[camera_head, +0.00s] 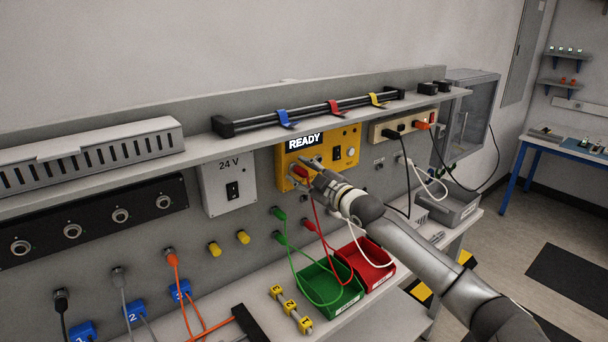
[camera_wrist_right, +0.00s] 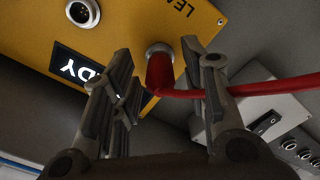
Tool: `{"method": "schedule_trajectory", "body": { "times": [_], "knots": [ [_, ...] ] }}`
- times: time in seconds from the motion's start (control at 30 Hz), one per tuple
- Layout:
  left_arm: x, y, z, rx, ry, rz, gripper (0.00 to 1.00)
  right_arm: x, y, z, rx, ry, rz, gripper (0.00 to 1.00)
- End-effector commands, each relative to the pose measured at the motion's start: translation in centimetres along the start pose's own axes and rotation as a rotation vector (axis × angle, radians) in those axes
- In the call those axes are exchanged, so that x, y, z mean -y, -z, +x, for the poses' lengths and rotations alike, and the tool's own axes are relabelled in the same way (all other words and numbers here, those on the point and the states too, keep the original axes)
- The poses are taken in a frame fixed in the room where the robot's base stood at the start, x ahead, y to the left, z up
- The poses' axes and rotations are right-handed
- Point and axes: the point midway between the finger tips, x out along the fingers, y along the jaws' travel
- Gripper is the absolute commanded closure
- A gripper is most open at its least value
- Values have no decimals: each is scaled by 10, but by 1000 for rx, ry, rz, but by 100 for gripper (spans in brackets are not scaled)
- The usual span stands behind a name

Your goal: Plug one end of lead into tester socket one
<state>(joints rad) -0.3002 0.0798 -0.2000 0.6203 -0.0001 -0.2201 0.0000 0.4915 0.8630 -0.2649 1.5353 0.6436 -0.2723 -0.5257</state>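The yellow tester (camera_head: 349,155) is on the wall panel, and its display reads READY. A red plug (camera_head: 300,171) is at a tester socket at the left of its lower face. In the wrist view the red plug (camera_wrist_right: 160,74) meets a round metal socket, and its red lead (camera_wrist_right: 272,87) runs off to the right. My right gripper (camera_head: 306,172) is at the tester's lower edge. Its fingers (camera_wrist_right: 155,62) stand apart on both sides of the plug, with gaps visible. Another red plug (camera_head: 309,225) sits at the panel below. My left gripper is not in view.
Green plugs (camera_head: 279,213) sit left of the arm. A green bin (camera_head: 330,293) and a red bin (camera_head: 368,270) stand on the shelf below. A 24 V box (camera_head: 228,187) is left of the tester. A second metal socket (camera_wrist_right: 83,12) shows on the tester.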

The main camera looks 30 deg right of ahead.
Motion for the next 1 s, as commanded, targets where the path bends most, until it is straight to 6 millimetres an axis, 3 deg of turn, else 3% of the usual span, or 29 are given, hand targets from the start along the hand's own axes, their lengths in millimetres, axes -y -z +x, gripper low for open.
{"method": "schedule_trajectory", "body": {
  "times": [0.43,1.0],
  "knots": [
    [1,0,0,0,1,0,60,1,-1,-8,2,1,-2,57],
    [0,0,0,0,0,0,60,2,-2,-73,2,3,-1,57]
  ]
}}
